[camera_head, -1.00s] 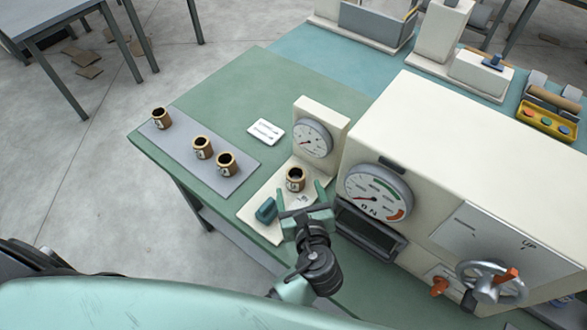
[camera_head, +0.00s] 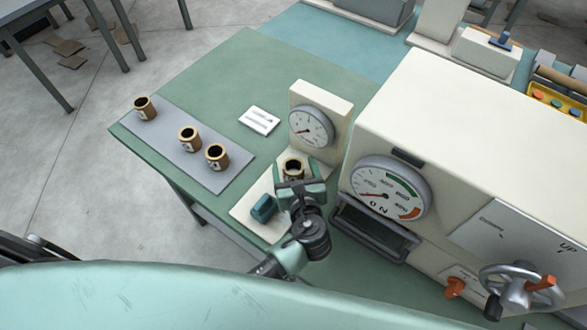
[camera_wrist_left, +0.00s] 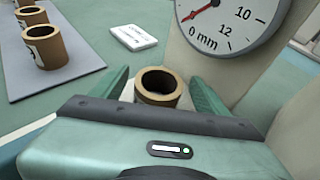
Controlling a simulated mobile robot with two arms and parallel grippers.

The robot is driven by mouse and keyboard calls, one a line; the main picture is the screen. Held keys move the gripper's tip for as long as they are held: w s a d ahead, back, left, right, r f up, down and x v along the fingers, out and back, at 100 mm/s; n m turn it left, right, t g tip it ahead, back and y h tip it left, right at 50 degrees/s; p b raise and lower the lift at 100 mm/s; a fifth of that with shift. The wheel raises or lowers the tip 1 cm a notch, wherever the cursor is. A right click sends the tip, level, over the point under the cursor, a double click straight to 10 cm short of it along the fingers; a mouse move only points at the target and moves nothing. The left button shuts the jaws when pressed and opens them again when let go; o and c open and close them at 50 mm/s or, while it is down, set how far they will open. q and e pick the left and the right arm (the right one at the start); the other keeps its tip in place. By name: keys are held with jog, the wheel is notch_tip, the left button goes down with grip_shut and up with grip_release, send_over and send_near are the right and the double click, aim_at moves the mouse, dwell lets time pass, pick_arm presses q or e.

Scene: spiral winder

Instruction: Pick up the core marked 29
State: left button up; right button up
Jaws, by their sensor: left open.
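A brown cardboard core (camera_head: 293,165) stands upright on the cream base of a small dial gauge (camera_head: 311,125). My left gripper (camera_head: 299,180) is open, and its two fingers reach to either side of this core. In the left wrist view the core (camera_wrist_left: 160,87) stands between the fingers, with its lower part hidden by the gripper body. Its marking is hidden. Three more cores stand upright on a grey mat: one at the far end (camera_head: 145,108), one in the middle (camera_head: 189,139) and one at the near end (camera_head: 216,157). Their labels are too small to read. My right gripper is not in view.
The grey mat (camera_head: 165,135) lies along the green table's left edge. A white card (camera_head: 259,120) lies between mat and gauge. A teal block (camera_head: 264,207) sits on the gauge base. A large cream machine (camera_head: 470,130) with dial and handwheel stands close on the right.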

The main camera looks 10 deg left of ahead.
aim_at(292, 162)
pick_arm(q)
jog(key=x, duration=0.3)
jog(key=shift+a, duration=0.1)
jog(key=shift+c, duration=1.3)
jog(key=c, duration=1.2)
jog(key=shift+r, duration=0.1)
